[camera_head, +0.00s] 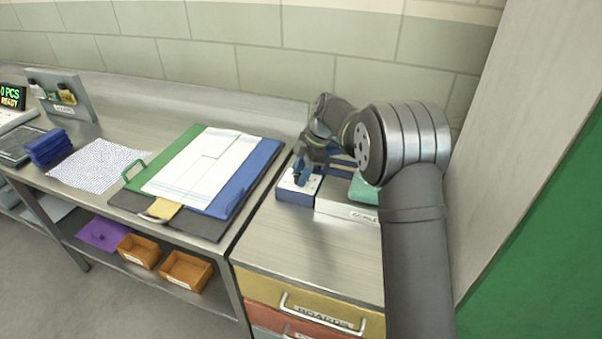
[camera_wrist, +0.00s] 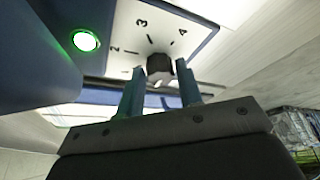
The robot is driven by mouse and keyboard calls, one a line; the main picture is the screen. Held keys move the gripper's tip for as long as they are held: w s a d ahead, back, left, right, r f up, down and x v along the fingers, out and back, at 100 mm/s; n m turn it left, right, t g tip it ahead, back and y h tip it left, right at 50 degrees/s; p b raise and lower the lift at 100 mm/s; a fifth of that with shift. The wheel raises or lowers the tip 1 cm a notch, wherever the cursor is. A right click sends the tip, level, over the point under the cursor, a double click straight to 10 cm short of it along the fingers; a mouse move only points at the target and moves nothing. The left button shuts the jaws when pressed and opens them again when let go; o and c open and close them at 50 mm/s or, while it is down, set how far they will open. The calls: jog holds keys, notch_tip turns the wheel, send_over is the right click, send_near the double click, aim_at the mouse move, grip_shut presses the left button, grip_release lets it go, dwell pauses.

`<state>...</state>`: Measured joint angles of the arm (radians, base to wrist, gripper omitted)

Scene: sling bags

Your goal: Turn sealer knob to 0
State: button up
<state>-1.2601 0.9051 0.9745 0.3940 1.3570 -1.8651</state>
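The sealer (camera_wrist: 205,45) has a white dial face with a blue edge. Its dark knob (camera_wrist: 160,66) sits among tick marks and the numerals 2, 3 and 4. A small white mark shows at the knob's lower side in the wrist view; I cannot tell for sure that it is the pointer. No 0 is visible. My gripper (camera_wrist: 161,82) has its two teal fingers apart, one on each side of the knob, with small gaps showing. In the head view the sealer's blue and white control end (camera_head: 296,194) is under my gripper (camera_head: 301,177), and the knob is hidden.
A green lamp (camera_wrist: 85,41) glows beside the dial. A teal object (camera_head: 364,188) lies on the sealer's right part. A drawer cabinet (camera_head: 320,240) carries the sealer, with clear top in front. A bench at left holds a blue and green board (camera_head: 262,165) with white sheets.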

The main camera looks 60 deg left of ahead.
jog(key=shift+o, duration=1.3)
jog(key=a+v, duration=0.1)
jog(key=v, duration=1.6)
jog(key=shift+w+d+r, duration=0.15)
jog(key=shift+d+r, duration=0.1)
jog(key=shift+d, duration=0.2)
